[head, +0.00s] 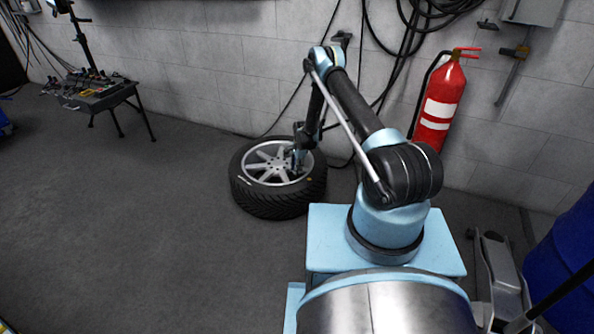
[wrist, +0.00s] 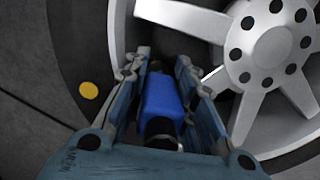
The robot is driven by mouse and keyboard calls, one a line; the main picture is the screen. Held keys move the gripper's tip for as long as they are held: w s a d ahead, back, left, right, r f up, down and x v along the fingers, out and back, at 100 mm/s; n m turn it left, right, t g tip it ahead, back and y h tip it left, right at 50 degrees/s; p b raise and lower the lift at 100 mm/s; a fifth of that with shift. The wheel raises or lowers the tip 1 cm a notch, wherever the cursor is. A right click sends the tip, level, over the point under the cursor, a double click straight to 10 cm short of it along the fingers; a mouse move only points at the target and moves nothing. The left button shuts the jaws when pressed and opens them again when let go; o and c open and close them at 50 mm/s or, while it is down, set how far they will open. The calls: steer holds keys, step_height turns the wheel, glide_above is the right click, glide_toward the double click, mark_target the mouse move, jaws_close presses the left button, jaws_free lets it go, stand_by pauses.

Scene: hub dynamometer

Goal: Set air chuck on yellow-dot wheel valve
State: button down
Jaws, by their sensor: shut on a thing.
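The wheel (head: 262,204) lies flat on the floor near the wall, with a black tyre and silver spokes. In the wrist view its spoked rim (wrist: 275,48) fills the right side. A yellow dot (wrist: 89,90) marks the tyre sidewall left of my gripper. My gripper (wrist: 162,62) is shut on the blue air chuck (wrist: 161,100), which lies between its two fingers. In the head view my gripper (head: 297,158) is over the right part of the rim. The valve is hidden, and I cannot tell whether the chuck touches it.
A red fire extinguisher (head: 441,104) hangs on the wall to the right. Dark hoses (head: 408,38) hang on the wall behind my arm. A small table with tools (head: 95,92) stands at the left. A blue drum (head: 570,255) is at the right edge. The floor left of the wheel is clear.

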steer(key=shift+f, duration=0.5)
steer(key=c, duration=1.6)
jaws_free()
steer(key=shift+w+d+r, duration=0.1)
steer(key=shift+d+r, duration=0.1)
steer(key=shift+r, duration=1.6)
steer(key=shift+w+d+r, duration=0.1)
steer(key=shift+d+r, duration=0.1)
steer(key=shift+r, duration=1.65)
steer(key=shift+w+d+r, duration=0.1)
steer(key=shift+d+r, duration=0.1)
steer(key=shift+r, duration=1.6)
